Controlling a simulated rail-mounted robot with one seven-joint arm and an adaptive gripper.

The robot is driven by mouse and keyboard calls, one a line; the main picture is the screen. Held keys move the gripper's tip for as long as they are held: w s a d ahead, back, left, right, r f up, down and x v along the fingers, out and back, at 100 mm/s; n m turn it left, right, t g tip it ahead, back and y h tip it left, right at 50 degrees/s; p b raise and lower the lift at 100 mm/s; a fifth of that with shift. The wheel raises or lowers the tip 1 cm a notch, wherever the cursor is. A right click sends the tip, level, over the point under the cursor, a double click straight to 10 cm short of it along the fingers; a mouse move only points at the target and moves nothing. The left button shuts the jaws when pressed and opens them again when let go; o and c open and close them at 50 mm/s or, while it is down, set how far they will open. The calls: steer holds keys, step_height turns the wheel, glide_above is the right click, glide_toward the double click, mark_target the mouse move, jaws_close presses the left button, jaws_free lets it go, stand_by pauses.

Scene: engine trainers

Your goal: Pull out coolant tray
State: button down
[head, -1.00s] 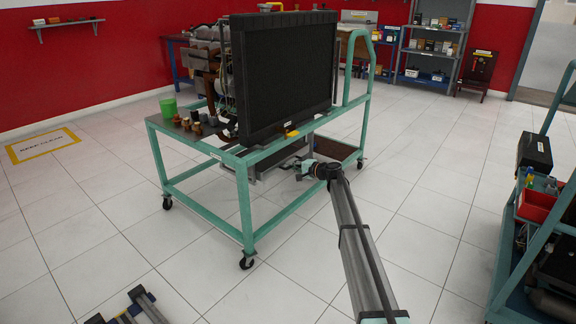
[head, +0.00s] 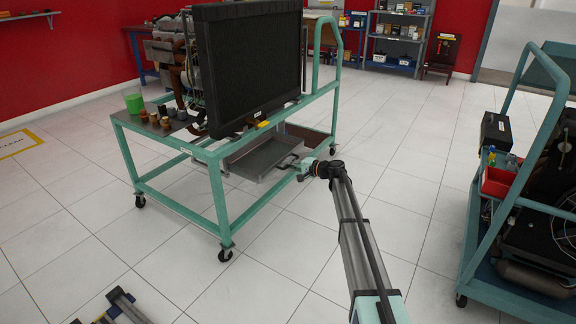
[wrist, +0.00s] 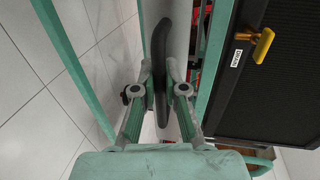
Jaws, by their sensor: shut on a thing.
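The coolant tray (head: 262,158) is a shallow grey metal tray under the radiator in the green engine stand. It sticks out of the stand's front side, and its inside shows. My gripper (head: 300,163) is at the tray's right front edge, shut on its dark handle. In the wrist view the black curved handle (wrist: 160,50) lies between the fingers of my gripper (wrist: 160,85). The grey tray wall (wrist: 181,40) shows just right of the handle. The back of the tray is hidden under the stand.
The green stand (head: 218,190) carries the black radiator (head: 250,65); its yellow tap (wrist: 262,44) is near the gripper in the wrist view. Another teal cart (head: 468,235) stands at the right. Tiled floor lies open between them. Metal parts (head: 115,308) lie at the lower left.

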steer(key=c, duration=1.2)
jaws_free()
steer(key=v, duration=1.2)
